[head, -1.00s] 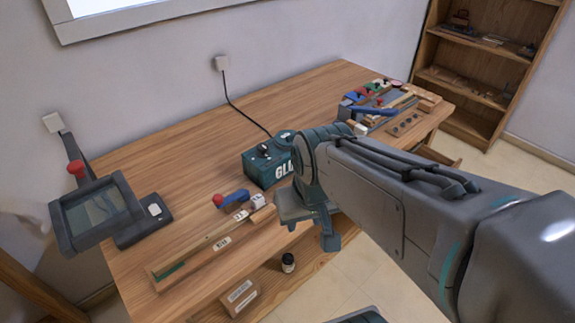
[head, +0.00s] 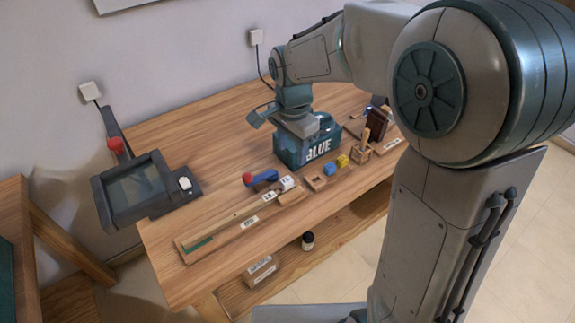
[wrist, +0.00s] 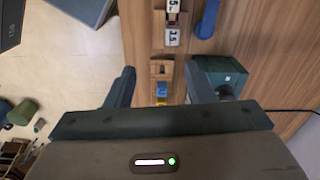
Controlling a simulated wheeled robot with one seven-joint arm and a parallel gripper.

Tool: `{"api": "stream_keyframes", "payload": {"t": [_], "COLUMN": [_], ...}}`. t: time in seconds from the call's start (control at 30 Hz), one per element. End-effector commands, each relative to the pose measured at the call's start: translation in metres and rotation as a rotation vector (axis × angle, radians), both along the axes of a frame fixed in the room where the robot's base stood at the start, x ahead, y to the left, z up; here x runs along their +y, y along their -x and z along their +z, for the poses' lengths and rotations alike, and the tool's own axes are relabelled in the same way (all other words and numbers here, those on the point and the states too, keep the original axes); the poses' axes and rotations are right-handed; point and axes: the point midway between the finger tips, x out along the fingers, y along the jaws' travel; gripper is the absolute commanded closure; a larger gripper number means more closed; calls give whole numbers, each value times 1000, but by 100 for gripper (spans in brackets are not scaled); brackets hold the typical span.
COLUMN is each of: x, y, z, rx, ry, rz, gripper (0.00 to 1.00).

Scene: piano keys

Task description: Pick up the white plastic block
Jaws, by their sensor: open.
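Two small white blocks with dark print sit at the right end of a long wooden rail on the table; the nearer white block (wrist: 172,37) shows near the top of the wrist view. The white blocks (head: 287,183) also show in the head view. I cannot tell which one the task means. My gripper (wrist: 160,88) is open and empty, its fingers apart above the table's front strip. In the head view my gripper (head: 268,115) hangs above the teal box, behind and above the white blocks, touching neither.
A teal box (head: 310,146) marked "GLUE" stands right of the blocks. A blue handle with a red knob (head: 262,177) lies just behind them. Blue and yellow pieces (head: 336,164) and a wooden holder (head: 360,151) are further right. A dark-framed screen (head: 135,190) stands at the left.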

Motion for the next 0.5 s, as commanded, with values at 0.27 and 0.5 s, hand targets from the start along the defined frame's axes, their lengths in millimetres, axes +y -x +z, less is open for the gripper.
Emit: {"api": "stream_keyframes", "payload": {"t": [0.27,0.5], "x": [22,21], "y": [-15,-15], "z": [-19,-65], "rx": [32,34], "ry": [-6,-5], "rz": [-112,-114], "gripper": [51,51]}}
